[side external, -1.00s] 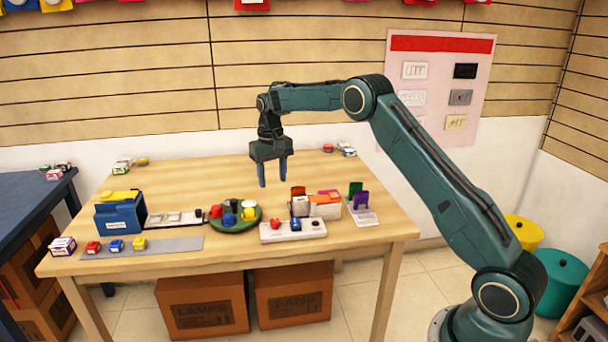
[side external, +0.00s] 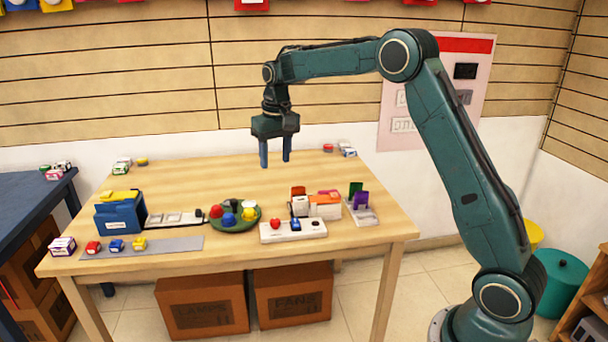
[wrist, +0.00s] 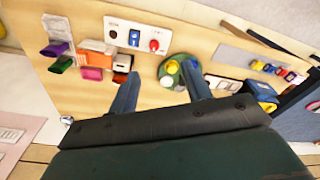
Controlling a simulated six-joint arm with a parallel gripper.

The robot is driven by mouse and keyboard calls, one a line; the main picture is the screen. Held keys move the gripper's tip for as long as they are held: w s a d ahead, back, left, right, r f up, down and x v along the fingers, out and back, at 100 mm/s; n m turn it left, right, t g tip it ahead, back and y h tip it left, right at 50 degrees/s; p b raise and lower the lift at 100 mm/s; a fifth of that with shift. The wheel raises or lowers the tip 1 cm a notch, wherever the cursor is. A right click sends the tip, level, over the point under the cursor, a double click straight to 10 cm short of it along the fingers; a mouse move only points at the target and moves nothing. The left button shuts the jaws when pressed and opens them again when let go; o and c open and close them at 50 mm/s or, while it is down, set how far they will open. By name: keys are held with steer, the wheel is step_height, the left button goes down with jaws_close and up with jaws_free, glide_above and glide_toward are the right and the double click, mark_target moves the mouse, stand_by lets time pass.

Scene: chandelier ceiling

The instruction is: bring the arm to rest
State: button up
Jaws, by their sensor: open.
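My gripper (side external: 275,164) hangs above the wooden table (side external: 230,171), fingers pointing down. Its two blue fingers are apart with nothing between them. In the wrist view the fingers (wrist: 160,90) show on either side of bare table. A green round tray (side external: 240,226) with several coloured knobs stands below and nearer the table's front. The arm is bent, with its elbow raised high at the right of the gripper.
A white panel (side external: 290,239) with red and blue parts lies at the table's front. A blue box (side external: 121,216) stands at the left. An orange-and-white box (side external: 325,207) and coloured cards are at the right. The table's back middle is clear.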

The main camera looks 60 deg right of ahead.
steer(key=s+a+r+n+t, duration=0.1)
steer(key=s+a+r, duration=0.35)
steer(key=s, duration=0.35)
steer(key=s+a+r+n+t, duration=0.1)
steer(key=s+a+r, duration=0.2)
steer(key=s+r, duration=0.45)
steer(key=s+a+f+t, duration=0.1)
steer(key=s+a+f, duration=0.1)
steer(key=s, duration=0.8)
steer(key=s+a+f+n+t, duration=0.1)
steer(key=s+f, duration=0.3)
steer(key=s, duration=0.6)
steer(key=shift+s+a+f+n+t, duration=0.2)
steer(key=shift+a+f+n+t, duration=0.15)
steer(key=shift+a, duration=0.25)
